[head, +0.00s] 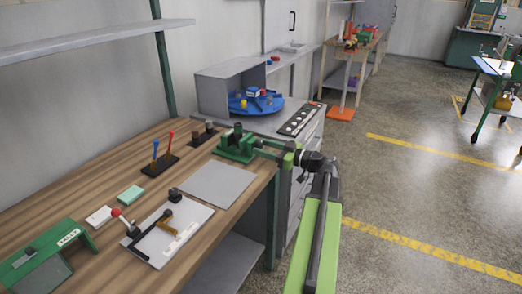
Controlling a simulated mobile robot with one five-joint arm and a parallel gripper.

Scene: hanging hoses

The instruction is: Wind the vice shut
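The green vice (237,146) stands on the wooden workbench (120,172), near its far right corner. My arm reaches in from the lower right, and my gripper (275,151) is at the vice's right side, beyond the bench edge. It points left towards the vice and seems to be at or very close to its handle side. The handle is too small and too covered by my gripper to make out, and I cannot tell whether the fingers touch it.
A grey plate (218,183) lies in front of the vice. A white lever board (168,232), a black block with red and blue levers (160,163) and a green box (48,258) are on the bench. A blue turntable (256,104) stands behind.

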